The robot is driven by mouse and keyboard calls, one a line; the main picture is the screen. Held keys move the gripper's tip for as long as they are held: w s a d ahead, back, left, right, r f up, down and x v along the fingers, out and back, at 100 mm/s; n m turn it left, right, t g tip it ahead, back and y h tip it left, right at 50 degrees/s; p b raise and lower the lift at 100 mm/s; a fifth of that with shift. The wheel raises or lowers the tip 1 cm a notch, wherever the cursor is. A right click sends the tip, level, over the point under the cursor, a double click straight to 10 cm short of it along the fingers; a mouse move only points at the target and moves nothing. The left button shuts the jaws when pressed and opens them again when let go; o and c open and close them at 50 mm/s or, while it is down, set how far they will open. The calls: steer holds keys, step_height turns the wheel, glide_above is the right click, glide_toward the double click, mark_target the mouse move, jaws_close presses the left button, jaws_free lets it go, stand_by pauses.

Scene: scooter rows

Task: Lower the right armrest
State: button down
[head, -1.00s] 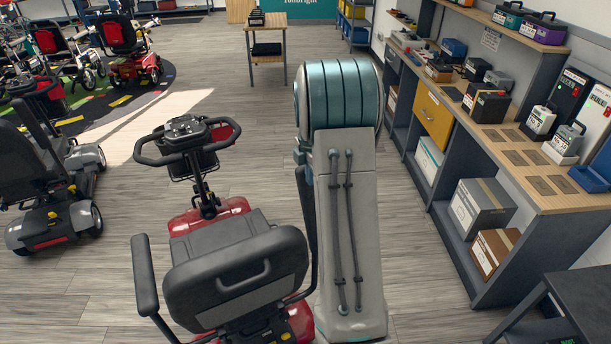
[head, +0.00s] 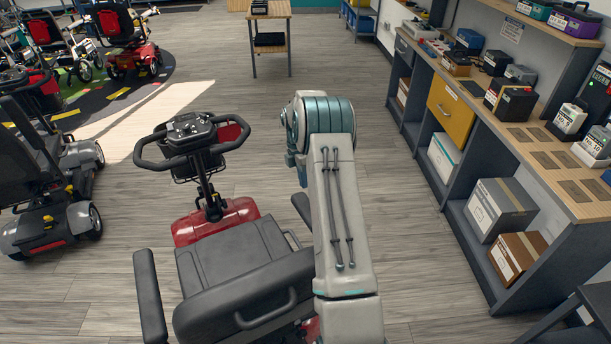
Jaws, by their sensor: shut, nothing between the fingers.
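The red scooter's grey seat (head: 225,258) stands in front of me, its black backrest (head: 240,304) towards me. The right armrest (head: 301,208) shows as a short dark piece just right of the seat. It appears to lie forward along the seat's side, much like the left armrest (head: 150,297). Its rear part and hinge are hidden behind my arm, so its exact angle is unclear. My arm reaches forward over the seat's right side. My gripper is hidden beyond the arm, and I cannot see whether it touches the armrest.
The scooter's handlebar (head: 190,140) is ahead of the seat. A grey scooter (head: 50,220) stands to the left. A workbench (head: 545,165) with shelves and boxes runs along the right. Open floor lies between my arm and the bench, and ahead towards a small table (head: 270,47).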

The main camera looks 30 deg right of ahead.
mark_target(299, 196)
steer(key=w+f+b, duration=0.1)
steer(key=f, duration=0.1)
steer(key=w+f+b, duration=0.1)
steer(key=f, duration=0.1)
steer(key=f+b, duration=0.1)
steer(key=f, duration=0.1)
steer(key=shift+w+a+f, duration=0.15)
steer(key=shift+w+f, duration=0.25)
steer(key=shift+b+x, duration=0.4)
steer(key=shift+x, duration=0.4)
steer(key=shift+a, duration=0.1)
steer(key=shift+w+r, duration=0.2)
steer(key=shift+r, duration=0.25)
steer(key=b+v, duration=0.1)
steer(key=v, duration=1.3)
steer(key=shift+r, duration=0.4)
steer(key=shift+s, duration=0.1)
